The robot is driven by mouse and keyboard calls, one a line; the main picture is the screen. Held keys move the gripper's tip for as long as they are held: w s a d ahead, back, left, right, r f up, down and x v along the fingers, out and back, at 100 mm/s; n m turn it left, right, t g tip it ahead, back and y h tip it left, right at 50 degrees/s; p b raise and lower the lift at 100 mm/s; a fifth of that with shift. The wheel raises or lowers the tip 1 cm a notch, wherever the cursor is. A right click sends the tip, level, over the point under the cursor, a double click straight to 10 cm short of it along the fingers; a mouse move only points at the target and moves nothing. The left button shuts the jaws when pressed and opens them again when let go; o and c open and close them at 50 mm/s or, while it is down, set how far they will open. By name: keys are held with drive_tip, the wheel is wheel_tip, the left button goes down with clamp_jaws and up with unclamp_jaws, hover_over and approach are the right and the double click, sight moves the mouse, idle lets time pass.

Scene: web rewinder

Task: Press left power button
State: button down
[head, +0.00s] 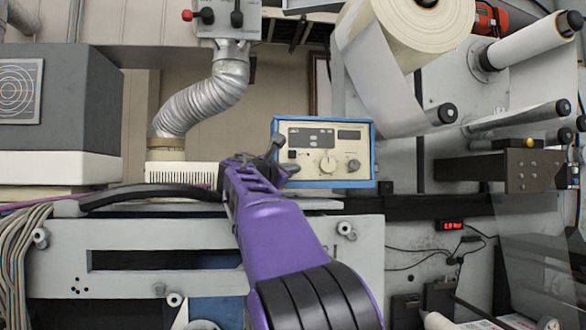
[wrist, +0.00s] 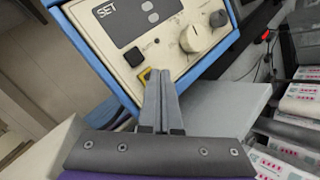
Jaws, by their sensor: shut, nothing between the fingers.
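A blue-framed control box (head: 352,135) with a cream front panel stands on the machine's ledge in the head view. Its panel also fills the upper part of the wrist view (wrist: 172,52), tilted. The frames do not show which is the power button. My gripper (wrist: 161,72) is shut and empty, its tips at the panel's lower left; contact cannot be told. It also shows in the head view (head: 285,160).
Two round knobs (wrist: 195,38) sit on the panel to the right of my fingertips. A grey corrugated duct (head: 215,92) rises behind on the left. A large paper roll (head: 425,30) hangs above right.

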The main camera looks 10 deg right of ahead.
drive_tip(key=shift+w, duration=0.4)
idle(0.4)
drive_tip(key=shift+s+f, duration=0.1)
drive_tip(key=shift+s, duration=0.05)
drive_tip(key=shift+s+b, duration=0.7)
drive_tip(key=s+b, duration=0.4)
drive_tip(key=s, duration=0.2)
drive_tip(key=shift+b, duration=0.35)
